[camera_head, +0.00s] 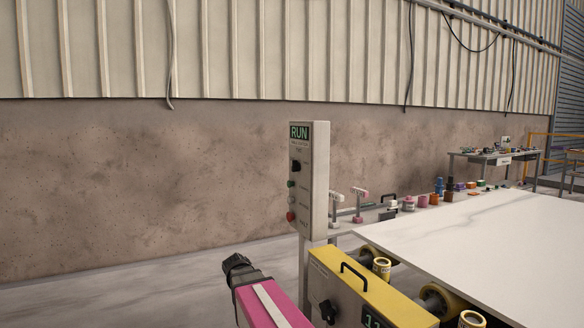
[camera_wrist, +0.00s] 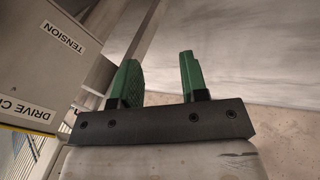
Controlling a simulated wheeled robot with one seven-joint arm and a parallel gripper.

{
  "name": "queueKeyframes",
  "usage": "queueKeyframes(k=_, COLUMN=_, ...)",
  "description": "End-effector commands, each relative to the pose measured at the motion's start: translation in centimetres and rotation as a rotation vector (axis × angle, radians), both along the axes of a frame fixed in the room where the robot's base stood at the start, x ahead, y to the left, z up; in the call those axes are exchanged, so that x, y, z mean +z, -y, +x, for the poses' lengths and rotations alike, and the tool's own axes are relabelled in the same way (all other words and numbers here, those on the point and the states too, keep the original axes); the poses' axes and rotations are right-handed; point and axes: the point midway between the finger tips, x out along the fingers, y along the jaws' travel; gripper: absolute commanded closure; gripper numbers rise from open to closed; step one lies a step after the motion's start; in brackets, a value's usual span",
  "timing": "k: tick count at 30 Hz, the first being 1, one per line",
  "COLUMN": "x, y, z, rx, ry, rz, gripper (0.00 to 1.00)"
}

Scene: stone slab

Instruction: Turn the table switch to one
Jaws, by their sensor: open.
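A grey control post (camera_head: 315,205) stands in the middle of the head view. It has a lit RUN display (camera_head: 299,132), a black rotary knob (camera_head: 296,166) and green and red buttons. A yellow-topped grey box (camera_head: 385,298) stands lower right, with a second black knob (camera_head: 327,312) on its front. I cannot tell which knob is the table switch; their small markings are unreadable. In the wrist view, my gripper (camera_wrist: 159,82) is open with green fingers apart and nothing between them. A grey box (camera_wrist: 50,60) labelled TENSION is left of the fingers, apart from them.
A large white stone slab (camera_head: 500,235) lies at the right, above yellow rollers (camera_head: 441,300). A black handle (camera_head: 355,272) stands on the yellow box. Tools and jars (camera_head: 422,201) line the slab's far side. Open floor (camera_head: 180,285) lies left of the post.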

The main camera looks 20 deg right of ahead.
Motion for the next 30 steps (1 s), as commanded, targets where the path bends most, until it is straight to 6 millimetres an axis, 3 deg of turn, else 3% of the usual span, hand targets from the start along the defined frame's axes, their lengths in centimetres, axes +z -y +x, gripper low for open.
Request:
queueKeyframes(k=1, x=2.0, y=1.1, z=2.5, rx=-0.045, ry=0.042, rz=-0.058, gripper=0.60)
queueKeyframes(k=5, x=7.8, y=3.8, z=6.5, rx=-0.174, ry=0.163, rz=-0.217, gripper=0.60)
queueKeyframes(k=9, x=15.0, y=6.5, z=10.4, rx=-0.313, ry=0.321, rz=-0.381, gripper=0.60)
queueKeyframes(k=15, x=26.7, y=9.4, z=14.6, rx=-0.505, ry=0.591, rz=-0.604, gripper=0.60)
queueKeyframes(k=21, x=38.0, y=11.0, z=16.8, rx=-0.659, ry=0.869, rz=-0.786, gripper=0.60)
queueKeyframes(k=25, x=42.7, y=11.4, z=17.1, rx=-0.716, ry=0.994, rz=-0.856, gripper=0.60)
queueKeyframes(k=30, x=45.0, y=11.7, z=17.1, rx=-0.744, ry=1.058, rz=-0.892, gripper=0.60)
